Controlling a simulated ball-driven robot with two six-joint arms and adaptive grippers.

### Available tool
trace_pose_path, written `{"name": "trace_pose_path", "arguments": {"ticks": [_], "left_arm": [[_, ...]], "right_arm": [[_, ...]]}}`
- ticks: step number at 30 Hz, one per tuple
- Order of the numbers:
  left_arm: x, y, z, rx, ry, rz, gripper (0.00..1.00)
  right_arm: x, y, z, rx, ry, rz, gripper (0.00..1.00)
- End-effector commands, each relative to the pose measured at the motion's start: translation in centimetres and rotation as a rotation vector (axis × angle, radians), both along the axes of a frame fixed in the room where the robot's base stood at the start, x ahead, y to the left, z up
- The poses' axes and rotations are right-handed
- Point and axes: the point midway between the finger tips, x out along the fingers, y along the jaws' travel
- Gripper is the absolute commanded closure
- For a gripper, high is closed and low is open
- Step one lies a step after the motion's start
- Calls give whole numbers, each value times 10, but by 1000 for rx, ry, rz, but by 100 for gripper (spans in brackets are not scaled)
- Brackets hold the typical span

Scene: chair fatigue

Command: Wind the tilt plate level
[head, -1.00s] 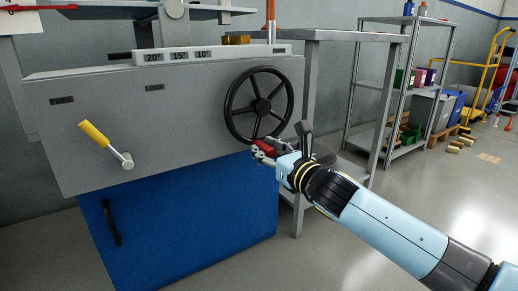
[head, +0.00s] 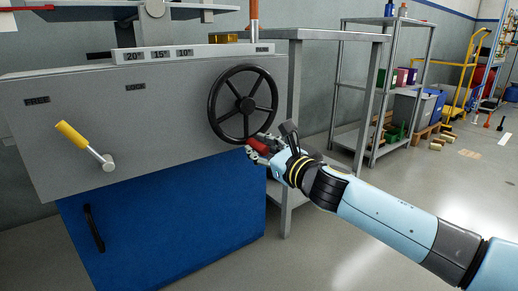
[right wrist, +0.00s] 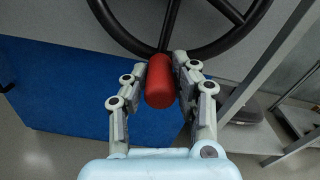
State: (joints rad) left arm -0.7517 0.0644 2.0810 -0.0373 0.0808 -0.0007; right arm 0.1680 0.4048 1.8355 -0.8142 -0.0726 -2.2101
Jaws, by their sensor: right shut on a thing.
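The black handwheel (head: 243,71) stands on the front of the grey machine at its right end. Its rim also shows at the top of the right wrist view (right wrist: 128,38). A red handle (right wrist: 160,82) sits at the wheel's lower rim and points toward me. My right gripper (head: 258,147) is shut on this handle, one finger on each side of it. The tilt plate (head: 190,12) is only partly in view at the top edge, so I cannot tell its angle. A scale marked 20°, 15° and 10° (head: 158,54) lies below it. My left gripper is not in view.
A yellow-handled lever (head: 72,135) sticks out of the machine's front at left, between FREE and LOCK labels. A blue cabinet (head: 165,215) is below. A grey table (head: 310,34) and a shelf rack (head: 385,110) stand at right. Open floor lies right.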

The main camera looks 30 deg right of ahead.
Motion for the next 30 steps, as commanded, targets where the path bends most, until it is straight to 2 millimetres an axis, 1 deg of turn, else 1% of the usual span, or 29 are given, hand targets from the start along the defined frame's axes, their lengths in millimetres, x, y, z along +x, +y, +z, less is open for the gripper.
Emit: {"name": "trace_pose_path", "arguments": {"ticks": [1,2,7,15,20,26,30], "left_arm": [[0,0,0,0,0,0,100],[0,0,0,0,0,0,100],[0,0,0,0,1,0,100],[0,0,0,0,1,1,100],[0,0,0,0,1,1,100],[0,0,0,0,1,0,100],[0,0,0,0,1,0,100]], "right_arm": [[0,-2,-1,-4,4,-5,100],[0,-2,-1,-4,4,-5,72],[0,-1,-1,-3,2,-4,51],[0,-1,0,-2,1,-2,51],[-6,-1,-1,-3,3,-2,51],[-24,-2,-1,-5,2,-2,51],[-46,-2,-1,-7,5,-1,51]]}}
